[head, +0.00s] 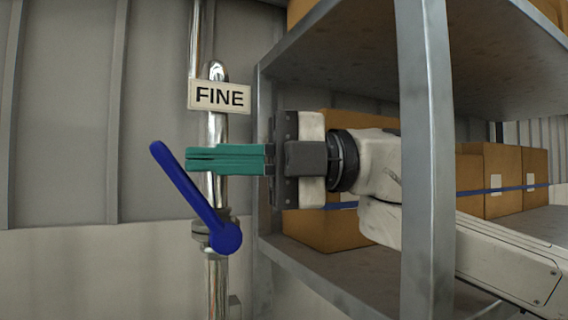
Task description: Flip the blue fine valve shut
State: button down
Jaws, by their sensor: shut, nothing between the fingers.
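The blue fine valve handle (182,186) is a lever on a vertical chrome pipe (216,285). It slants from its round hub at the lower right to its tip at the upper left. A white sign (219,97) reading "FINE" is on the pipe above it. My gripper (188,159) has teal fingers, shut and empty, pointing left across the pipe. The fingertips appear just right of the lever's upper part in the picture. I cannot tell whether they touch it. Part of the pipe is hidden behind the fingers.
A grey metal shelf post (428,200) stands in front of my arm. Shelf boards (390,50) lie above and below the arm, with cardboard boxes (500,180) behind it. A grey panelled wall (65,130) is at the left, with free room in front of it.

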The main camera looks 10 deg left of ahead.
dwell(0.6)
jog(key=b+v, duration=0.2)
jog(key=v, duration=0.8)
jog(key=shift+d, duration=0.3)
jog(key=shift+w, duration=0.1)
